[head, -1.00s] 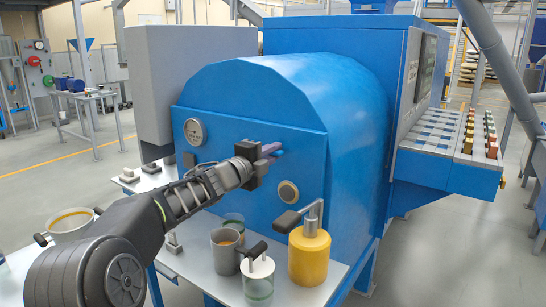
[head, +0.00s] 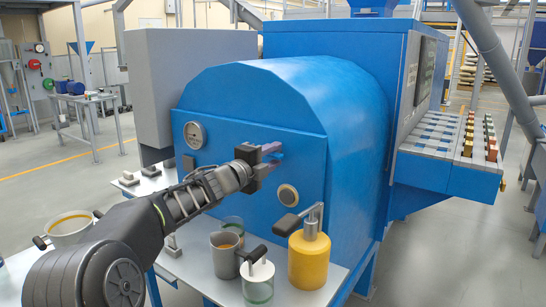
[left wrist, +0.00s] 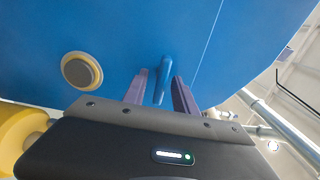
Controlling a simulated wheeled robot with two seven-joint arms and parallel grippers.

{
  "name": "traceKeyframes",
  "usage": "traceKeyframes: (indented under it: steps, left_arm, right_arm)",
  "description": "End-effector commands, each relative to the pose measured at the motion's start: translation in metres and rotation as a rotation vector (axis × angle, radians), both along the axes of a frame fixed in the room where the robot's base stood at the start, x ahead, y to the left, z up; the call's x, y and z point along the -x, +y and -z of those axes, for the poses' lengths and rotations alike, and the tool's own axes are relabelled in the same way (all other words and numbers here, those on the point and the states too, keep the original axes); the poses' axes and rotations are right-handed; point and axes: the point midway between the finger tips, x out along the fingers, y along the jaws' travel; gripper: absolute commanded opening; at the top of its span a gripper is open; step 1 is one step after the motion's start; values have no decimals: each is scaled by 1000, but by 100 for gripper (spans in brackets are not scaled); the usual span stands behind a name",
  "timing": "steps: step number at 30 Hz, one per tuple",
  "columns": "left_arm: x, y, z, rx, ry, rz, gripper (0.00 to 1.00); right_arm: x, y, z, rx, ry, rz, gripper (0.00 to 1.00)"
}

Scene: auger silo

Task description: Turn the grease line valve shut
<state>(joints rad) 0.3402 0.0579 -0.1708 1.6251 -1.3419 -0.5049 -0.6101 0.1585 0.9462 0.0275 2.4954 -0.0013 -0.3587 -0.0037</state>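The valve's blue lever (left wrist: 163,80) sticks out from the blue machine's flat front in the left wrist view. It lies between the two purple fingers of my left gripper (left wrist: 159,92), with a gap showing on each side. In the head view my left gripper (head: 272,155) is at the machine's front, between a round gauge and a round button, and its fingers are apart. The lever is mostly hidden there by the gripper. My right gripper is not in view.
The blue machine (head: 350,110) has a gauge (head: 195,135) and a round button (head: 287,195) on its front. Below, a table (head: 205,275) holds a yellow pump can (head: 309,258), a grey mug (head: 226,255) and a lidded jar (head: 258,280).

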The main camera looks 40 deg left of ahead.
Motion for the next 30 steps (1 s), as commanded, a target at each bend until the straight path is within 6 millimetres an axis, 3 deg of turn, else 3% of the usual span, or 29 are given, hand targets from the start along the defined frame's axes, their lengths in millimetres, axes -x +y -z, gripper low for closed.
traceKeyframes:
  steps: [5,16,30]
  left_arm:
    - [15,1,0,0,0,-2,34]
    - [70,-1,-1,-1,-1,-1,34]
    - [77,-2,1,0,1,0,34]
  right_arm:
    - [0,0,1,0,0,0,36]
    - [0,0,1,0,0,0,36]
    - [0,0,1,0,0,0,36]
